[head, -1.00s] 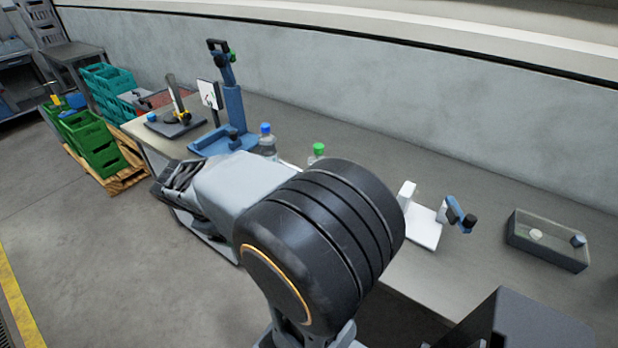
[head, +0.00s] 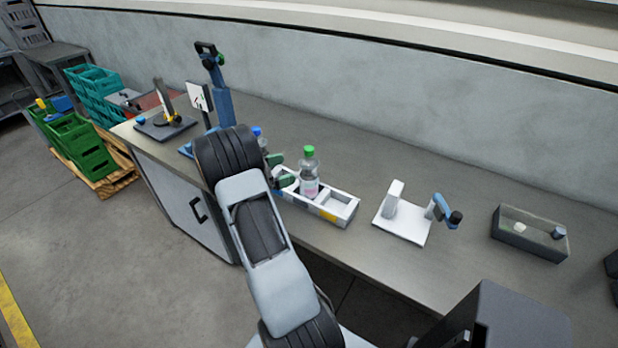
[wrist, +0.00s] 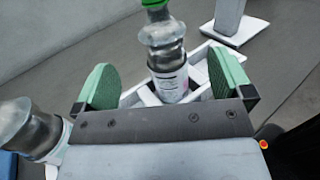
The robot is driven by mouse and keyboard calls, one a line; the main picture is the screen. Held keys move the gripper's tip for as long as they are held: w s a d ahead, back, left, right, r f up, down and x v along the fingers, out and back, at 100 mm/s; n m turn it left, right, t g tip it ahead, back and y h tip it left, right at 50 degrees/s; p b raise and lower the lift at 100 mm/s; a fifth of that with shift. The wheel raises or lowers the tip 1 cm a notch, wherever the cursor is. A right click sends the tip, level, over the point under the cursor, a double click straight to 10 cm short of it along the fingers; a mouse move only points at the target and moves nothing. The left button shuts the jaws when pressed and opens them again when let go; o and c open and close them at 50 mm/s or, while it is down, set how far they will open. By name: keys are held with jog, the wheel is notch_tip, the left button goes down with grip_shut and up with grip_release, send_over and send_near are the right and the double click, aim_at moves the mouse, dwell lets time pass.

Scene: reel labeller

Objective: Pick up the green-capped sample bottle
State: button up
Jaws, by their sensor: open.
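The green-capped sample bottle (head: 309,176) stands upright in a white compartment tray (head: 343,210) on the bench. It is clear with a pale label. My gripper (head: 281,170) is open just left of the bottle in the head view, with green finger pads. In the wrist view the green-capped bottle (wrist: 166,62) shows ahead of the gap between the fingers (wrist: 162,88), and its base is partly hidden by the gripper body. A blue-capped bottle (head: 258,136) stands behind my arm, mostly hidden. A bottle also shows at the left of the wrist view (wrist: 28,128).
A white stand (head: 405,222) with a blue part is right of the tray. A grey open box (head: 529,236) lies farther right. A blue press-like fixture (head: 224,105) and a dark base with a yellow part (head: 165,124) are at the left. The wall runs behind.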

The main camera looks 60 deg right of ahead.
aim_at(309, 162)
jog(key=shift+p+x, duration=1.3)
jog(key=shift+x, duration=3.1)
jog(key=shift+s, duration=0.1)
jog(key=shift+c, duration=0.4)
jog(key=shift+r, duration=0.1)
jog(key=c, duration=1.7)
